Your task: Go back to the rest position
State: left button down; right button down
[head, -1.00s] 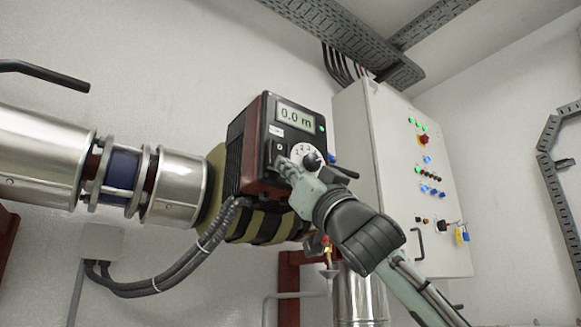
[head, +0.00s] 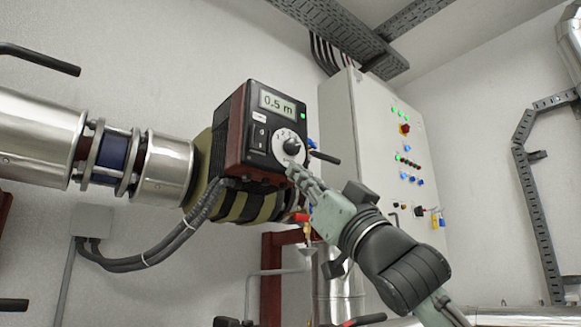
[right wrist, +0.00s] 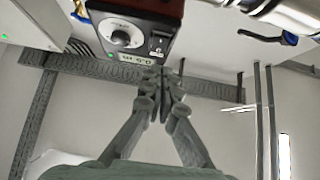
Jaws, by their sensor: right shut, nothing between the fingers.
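The pump's control box (head: 264,130) is dark with a red-brown side, and its display (head: 278,104) reads 0.5 m with a green light beside it. A white round dial (head: 289,147) with a dark knob sits below the display, with a black switch to its left. My right gripper (head: 293,170) is just below the dial, apart from it, with its fingers together and empty. In the right wrist view the closed fingers (right wrist: 160,78) point toward the control box (right wrist: 135,30), which appears upside down. My left gripper is not in view.
A silver pipe (head: 35,138) runs in from the left to the pump. A light grey electrical cabinet (head: 375,150) with lit buttons stands behind on the right. Hoses (head: 150,262) hang below the pump. A black lever (head: 38,60) is at upper left.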

jog(key=shift+s+d+f, duration=0.1)
jog(key=shift+f, duration=0.15)
dwell(0.4)
